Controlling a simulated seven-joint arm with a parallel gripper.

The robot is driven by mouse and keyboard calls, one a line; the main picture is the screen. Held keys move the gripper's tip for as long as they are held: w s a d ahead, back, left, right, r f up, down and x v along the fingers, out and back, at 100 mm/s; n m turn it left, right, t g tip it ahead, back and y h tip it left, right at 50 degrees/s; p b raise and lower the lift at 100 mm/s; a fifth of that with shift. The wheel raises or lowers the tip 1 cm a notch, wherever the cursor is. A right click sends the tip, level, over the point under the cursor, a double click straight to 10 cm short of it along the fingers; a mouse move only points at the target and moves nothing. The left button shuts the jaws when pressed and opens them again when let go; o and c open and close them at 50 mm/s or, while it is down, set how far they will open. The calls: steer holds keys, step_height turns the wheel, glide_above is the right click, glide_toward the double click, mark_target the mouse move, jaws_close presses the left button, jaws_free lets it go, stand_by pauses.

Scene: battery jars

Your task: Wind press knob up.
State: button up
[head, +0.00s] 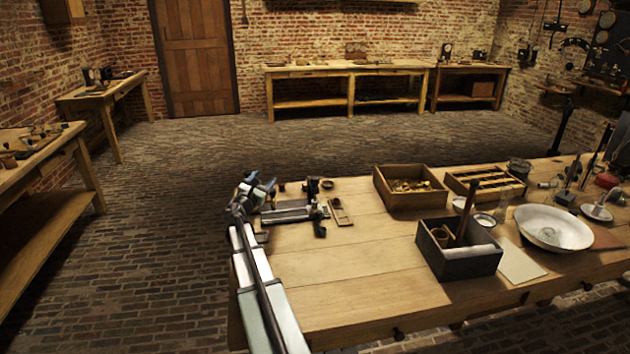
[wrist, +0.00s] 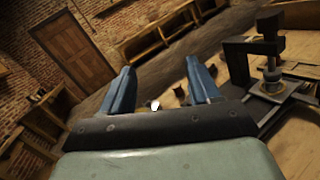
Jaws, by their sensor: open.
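The press (head: 286,213) stands at the left end of the wooden bench, a low metal bed with a dark upright post. In the wrist view the press (wrist: 268,42) is at the right edge, with a dark arm over a small metal cylinder (wrist: 271,82). I cannot tell for sure which part is the knob. My gripper (head: 258,187) is beside the press, at its left end in the head view. In the wrist view my gripper (wrist: 161,70) has its two blue fingers wide apart with nothing held between them. The press is outside the fingers, to their right.
On the bench (head: 350,285) stand an open wooden box (head: 382,186), a dark box with a roll (head: 425,245) and a white basin (head: 553,230). A small wooden frame (head: 340,212) lies right of the press. The bench's front left is clear.

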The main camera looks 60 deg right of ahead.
mark_target(315, 178)
steer(key=s+f+m+g+y, duration=0.1)
steer(key=s+f+m+g, duration=0.15)
steer(key=s+g, duration=0.75)
steer(key=x, duration=0.9)
steer(key=w+x, duration=0.1)
steer(key=x, duration=0.4)
steer(key=shift+s+d+r, duration=0.1)
steer(key=shift+d, duration=0.3)
steer(key=shift+c, duration=0.3)
steer(key=c, duration=0.9)
steer(key=shift+t, duration=0.4)
